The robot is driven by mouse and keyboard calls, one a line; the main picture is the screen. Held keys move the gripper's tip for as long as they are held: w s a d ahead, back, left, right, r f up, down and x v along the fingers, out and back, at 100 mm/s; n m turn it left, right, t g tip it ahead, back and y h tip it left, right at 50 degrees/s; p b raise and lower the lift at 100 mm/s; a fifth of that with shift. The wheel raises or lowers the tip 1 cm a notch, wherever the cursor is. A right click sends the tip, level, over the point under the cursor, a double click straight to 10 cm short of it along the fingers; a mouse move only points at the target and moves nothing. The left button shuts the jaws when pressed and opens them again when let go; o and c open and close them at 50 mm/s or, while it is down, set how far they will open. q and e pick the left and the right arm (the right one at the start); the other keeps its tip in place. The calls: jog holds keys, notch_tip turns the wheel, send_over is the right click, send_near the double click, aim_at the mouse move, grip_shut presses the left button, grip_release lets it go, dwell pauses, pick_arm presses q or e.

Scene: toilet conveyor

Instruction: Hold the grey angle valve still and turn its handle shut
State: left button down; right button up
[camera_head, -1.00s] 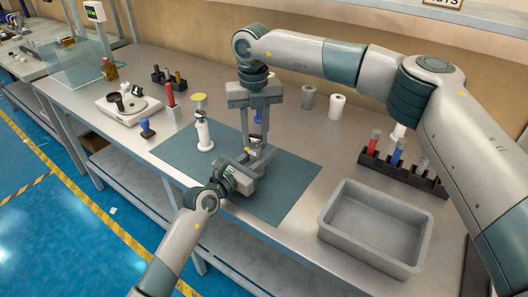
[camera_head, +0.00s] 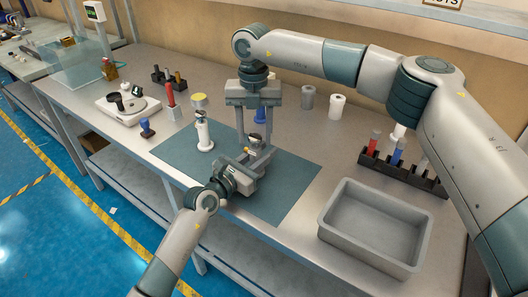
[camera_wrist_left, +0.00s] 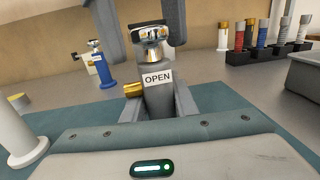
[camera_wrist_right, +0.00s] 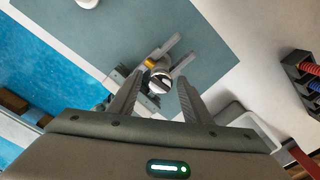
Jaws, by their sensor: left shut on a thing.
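The grey angle valve (camera_wrist_left: 160,101) stands upright between the fingers of my left gripper (camera_head: 253,160), which is shut on its body. It has a brass outlet (camera_wrist_left: 133,89) at its left side and a label reading OPEN (camera_wrist_left: 157,77). Its shiny metal handle (camera_wrist_left: 152,38) is on top, and it also shows in the right wrist view (camera_wrist_right: 158,82). My right gripper (camera_head: 254,144) points down from above. Its fingers are open on either side of the handle, with gaps visible in its wrist view (camera_wrist_right: 158,90).
A white valve (camera_head: 204,135) stands on the dark mat (camera_head: 280,200), left of the grippers. A blue valve (camera_wrist_left: 104,73) is behind. A grey tray (camera_head: 375,262) and a black rack (camera_head: 425,181) are at right. The mat's front right is clear.

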aim_at(255, 136)
pick_arm(q)
jog(key=shift+r, duration=0.1)
pick_arm(e)
jog(key=shift+r, duration=4.05)
pick_arm(q)
jog(key=c, duration=1.3)
grip_release()
jog(key=shift+c, duration=0.2)
jog(key=shift+a, duration=0.1)
jog(key=v, duration=1.2)
